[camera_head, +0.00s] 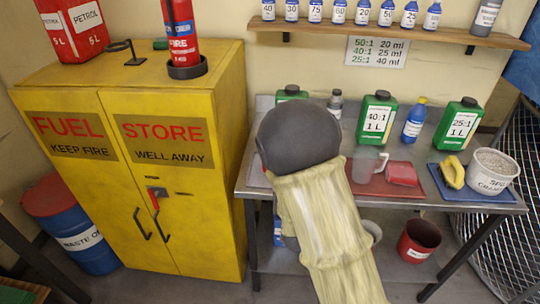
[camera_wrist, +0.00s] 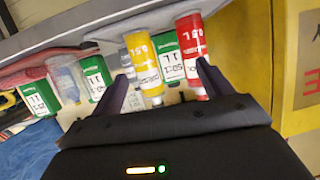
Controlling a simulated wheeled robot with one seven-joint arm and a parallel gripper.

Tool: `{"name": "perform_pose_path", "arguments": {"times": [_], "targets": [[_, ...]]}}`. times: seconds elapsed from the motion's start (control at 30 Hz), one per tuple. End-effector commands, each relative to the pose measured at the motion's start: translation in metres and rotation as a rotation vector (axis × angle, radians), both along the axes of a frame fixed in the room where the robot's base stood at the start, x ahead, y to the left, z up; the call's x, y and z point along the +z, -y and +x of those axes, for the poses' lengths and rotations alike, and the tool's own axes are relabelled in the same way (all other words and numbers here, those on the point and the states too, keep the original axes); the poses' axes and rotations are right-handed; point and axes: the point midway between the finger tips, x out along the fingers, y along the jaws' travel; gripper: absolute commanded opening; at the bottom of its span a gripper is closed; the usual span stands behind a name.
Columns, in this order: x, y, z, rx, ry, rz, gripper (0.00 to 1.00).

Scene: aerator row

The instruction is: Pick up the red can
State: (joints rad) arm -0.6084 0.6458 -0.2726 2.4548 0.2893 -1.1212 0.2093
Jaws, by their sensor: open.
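A red can (camera_wrist: 190,45) with a white label stands at the right of a row of containers in the wrist view. Its image is upside down, with its neck toward the bottom. My gripper (camera_wrist: 162,72) is open, and its right finger overlaps the neck end of the red can in the picture. A yellow can (camera_wrist: 143,62) and a green container (camera_wrist: 171,65) show between the fingers. I cannot tell whether any finger touches a can. In the head view my arm hides the gripper and this red can.
In the head view, the metal bench (camera_head: 405,204) holds green containers (camera_head: 377,118), a blue bottle (camera_head: 414,123), a clear jug (camera_head: 367,166) and a white tub (camera_head: 494,173). The yellow cabinet (camera_head: 205,120) stands close left, with a red petrol can (camera_head: 72,30) on top. A shelf (camera_head: 390,34) runs above.

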Motion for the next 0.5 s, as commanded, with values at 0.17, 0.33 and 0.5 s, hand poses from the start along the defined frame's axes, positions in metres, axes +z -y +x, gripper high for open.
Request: {"name": "perform_pose_path", "arguments": {"times": [0.17, 0.33, 0.5], "targets": [[-0.005, -0.036, 0.002, 0.073, 0.219, -0.023, 0.79], [0.001, -0.053, -0.002, 0.115, 0.336, -0.027, 0.79], [0.004, -0.055, -0.002, 0.119, 0.350, -0.026, 0.79]]}}
